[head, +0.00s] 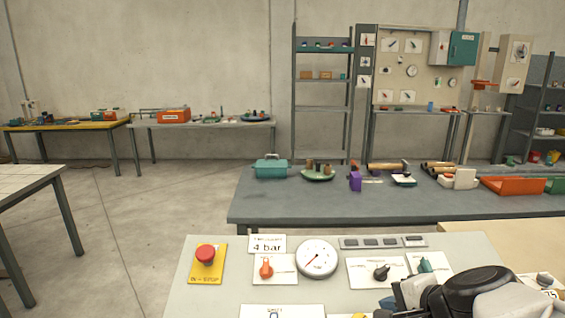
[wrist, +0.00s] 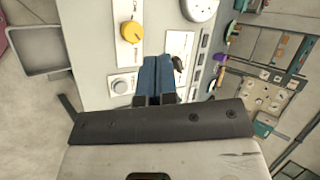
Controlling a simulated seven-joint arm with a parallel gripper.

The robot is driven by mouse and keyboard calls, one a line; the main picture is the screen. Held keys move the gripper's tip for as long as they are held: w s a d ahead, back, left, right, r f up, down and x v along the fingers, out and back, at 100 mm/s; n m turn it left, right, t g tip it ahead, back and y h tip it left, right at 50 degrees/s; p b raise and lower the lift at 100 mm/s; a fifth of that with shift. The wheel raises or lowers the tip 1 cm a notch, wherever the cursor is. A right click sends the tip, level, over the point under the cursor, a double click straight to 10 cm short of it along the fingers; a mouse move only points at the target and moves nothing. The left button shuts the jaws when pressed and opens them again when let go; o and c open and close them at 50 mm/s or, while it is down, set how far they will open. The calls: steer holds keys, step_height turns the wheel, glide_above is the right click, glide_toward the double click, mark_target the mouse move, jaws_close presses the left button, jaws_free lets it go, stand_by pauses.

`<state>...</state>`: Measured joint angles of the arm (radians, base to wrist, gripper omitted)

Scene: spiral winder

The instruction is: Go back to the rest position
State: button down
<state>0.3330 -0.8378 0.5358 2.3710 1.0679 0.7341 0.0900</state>
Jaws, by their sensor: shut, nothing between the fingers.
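My gripper (wrist: 157,62) is shut and empty in the wrist view, with its two blue fingers side by side. It is over the pale control panel (wrist: 85,60), near a black knob (wrist: 178,63) just right of the fingers. I cannot tell whether the fingers touch the panel. In the head view my arm covers the lower right of the panel (head: 205,300), and the fingers are not clearly visible.
The panel carries a red stop button (head: 205,254), an orange knob (head: 266,267), a pressure gauge (head: 317,259) and a black rotary knob (head: 381,272). Behind it stands a grey bench (head: 300,207) with a teal toolbox (head: 271,167). Open floor lies to the left.

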steer(key=s+a+r+n+g+h, duration=0.25)
steer(key=s+r+n+h, duration=0.25)
steer(key=s+r+n, duration=0.55)
steer(key=w+d+f+n+g, duration=0.1)
steer(key=w+f+n+g, duration=0.1)
steer(key=f, duration=0.6)
steer(key=shift+w+f+g, duration=0.25)
steer(key=shift+w+g, duration=0.3)
steer(key=shift+g, duration=0.2)
stand_by(0.9)
